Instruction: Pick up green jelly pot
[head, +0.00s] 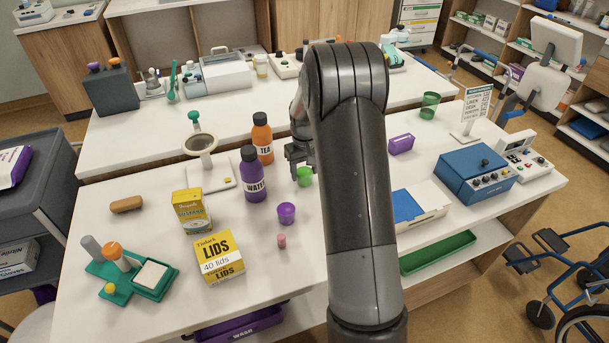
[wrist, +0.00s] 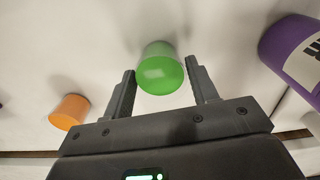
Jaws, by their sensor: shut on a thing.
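The green jelly pot (head: 305,176) is small and bright green, at the middle of the white worktop in the head view. In the wrist view the green jelly pot (wrist: 160,70) sits between the two dark fingers. My gripper (head: 299,158) is shut on it, one finger on each side. I cannot tell whether the pot still touches the worktop. My arm hides part of the worktop to the right of the gripper.
The purple WATER bottle (head: 252,175) and orange TEA bottle (head: 262,139) stand close left of my gripper. A purple pot (head: 286,213) and small pink piece (head: 282,241) are nearer the front. A green cup (head: 430,105) stands at back right.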

